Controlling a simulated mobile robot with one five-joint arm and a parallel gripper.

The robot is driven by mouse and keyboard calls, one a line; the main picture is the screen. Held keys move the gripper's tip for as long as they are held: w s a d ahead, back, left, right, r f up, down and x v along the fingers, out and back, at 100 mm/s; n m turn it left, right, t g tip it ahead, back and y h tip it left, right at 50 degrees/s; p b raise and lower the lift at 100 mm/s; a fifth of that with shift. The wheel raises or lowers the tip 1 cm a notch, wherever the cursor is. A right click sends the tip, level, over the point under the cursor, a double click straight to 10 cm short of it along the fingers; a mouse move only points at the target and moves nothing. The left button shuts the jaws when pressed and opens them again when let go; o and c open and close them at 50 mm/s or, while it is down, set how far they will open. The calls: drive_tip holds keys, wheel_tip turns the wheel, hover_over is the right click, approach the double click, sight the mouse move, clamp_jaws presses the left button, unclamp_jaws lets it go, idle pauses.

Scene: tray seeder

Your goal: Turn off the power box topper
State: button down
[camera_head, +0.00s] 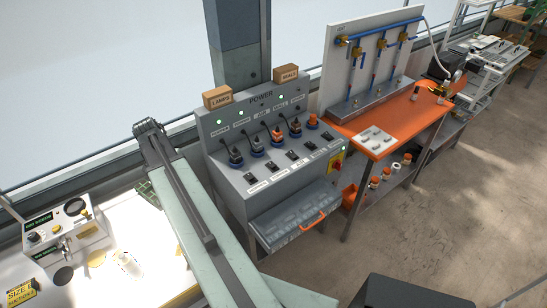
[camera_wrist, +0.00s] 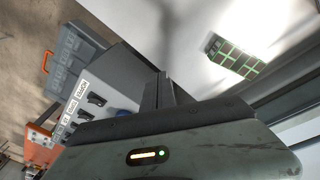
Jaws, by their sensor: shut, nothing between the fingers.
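The grey power box (camera_head: 225,190) stands in the middle of the head view, marked POWER. Its sloped face has a row of plugs in sockets and a lower row of black labelled switches. The nearest switch (camera_head: 253,178) is at the left end; its small label is hard to read. Green lamps glow on the upright panel. In the wrist view, dark switches (camera_wrist: 97,99) with white labels show left of my gripper (camera_wrist: 162,90). Its fingers are together and empty, apart from the switches. My arm crosses in front of the box's left side in the head view.
Boxes marked LAMPS (camera_head: 217,97) and SEALS (camera_head: 286,74) sit on top. A drawer (camera_head: 295,223) with an orange handle juts from the front. An orange bench (camera_head: 400,118) stands to the right. A white table (camera_head: 110,285) with a control unit (camera_head: 70,240) is at the left.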

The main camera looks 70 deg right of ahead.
drive_tip(key=s+d+r+m+p, duration=0.1)
drive_tip(key=s+d+m, duration=0.2)
drive_tip(key=s+d, duration=0.3)
drive_tip(key=s+d+r+m+p, duration=0.1)
drive_tip(key=s+d+r+m, duration=0.15)
drive_tip(key=d, duration=0.65)
drive_tip(key=m+g, duration=0.2)
drive_tip(key=m, duration=0.4)
hover_over(275, 165)
drive_tip(key=w+a, duration=0.2)
drive_tip(key=w, duration=0.1)
drive_tip(key=shift+w+a+r+h+p, duration=0.15)
drive_tip(key=shift+r+h+p, duration=0.15)
drive_tip(key=shift+r+p, duration=0.15)
drive_tip(key=shift+f, duration=0.1)
drive_tip(key=b+x, duration=0.4)
drive_tip(key=a+b+x, duration=0.1)
drive_tip(key=b+x, duration=0.8)
drive_tip(key=x, duration=0.1)
drive_tip(key=shift+w+a+f+b, duration=0.15)
drive_tip(key=shift+a+b, duration=0.05)
drive_tip(key=shift+b, duration=0.15)
